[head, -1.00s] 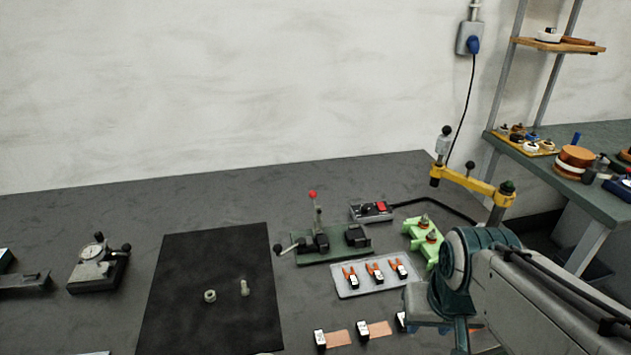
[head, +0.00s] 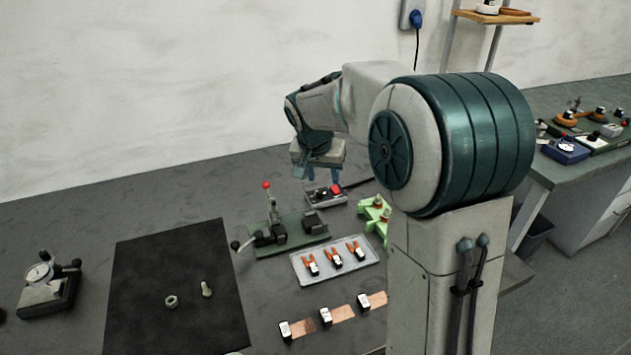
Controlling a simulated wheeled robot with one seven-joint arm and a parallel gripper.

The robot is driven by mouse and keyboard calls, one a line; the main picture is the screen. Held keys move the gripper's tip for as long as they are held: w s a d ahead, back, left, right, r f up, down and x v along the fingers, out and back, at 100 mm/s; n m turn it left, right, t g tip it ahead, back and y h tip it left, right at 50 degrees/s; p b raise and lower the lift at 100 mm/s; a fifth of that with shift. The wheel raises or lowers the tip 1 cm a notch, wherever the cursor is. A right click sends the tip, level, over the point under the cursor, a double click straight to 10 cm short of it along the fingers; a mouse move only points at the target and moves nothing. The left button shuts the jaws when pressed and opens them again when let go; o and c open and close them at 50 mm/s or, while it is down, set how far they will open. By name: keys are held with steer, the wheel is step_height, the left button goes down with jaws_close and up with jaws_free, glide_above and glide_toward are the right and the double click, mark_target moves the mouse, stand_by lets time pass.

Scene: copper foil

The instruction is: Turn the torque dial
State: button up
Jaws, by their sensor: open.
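A small grey control box (head: 325,196) with a red switch stands at the back of the dark bench, near its right side. A dark knob shows on its top left of the switch; I cannot tell for sure that it is the torque dial. My gripper (head: 319,172) is open and empty, fingers pointing down, above the box in the picture. They look apart from it. Its height over the box is hard to judge. A round gauge (head: 39,273) sits on a grey device at the far left, well away from my gripper.
A green fixture with a red-knobbed lever (head: 270,213) stands left of the box. Light green blocks (head: 373,212) stand to its right, partly behind my arm. A tray (head: 312,270) with orange-handled tools and a black mat (head: 200,250) lie nearer.

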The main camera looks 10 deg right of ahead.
steer(key=m, duration=0.2)
glide_toward(319, 191)
steer(key=p+x, duration=0.3)
steer(key=x, duration=0.5)
steer(key=shift+f, duration=0.35)
jaws_close()
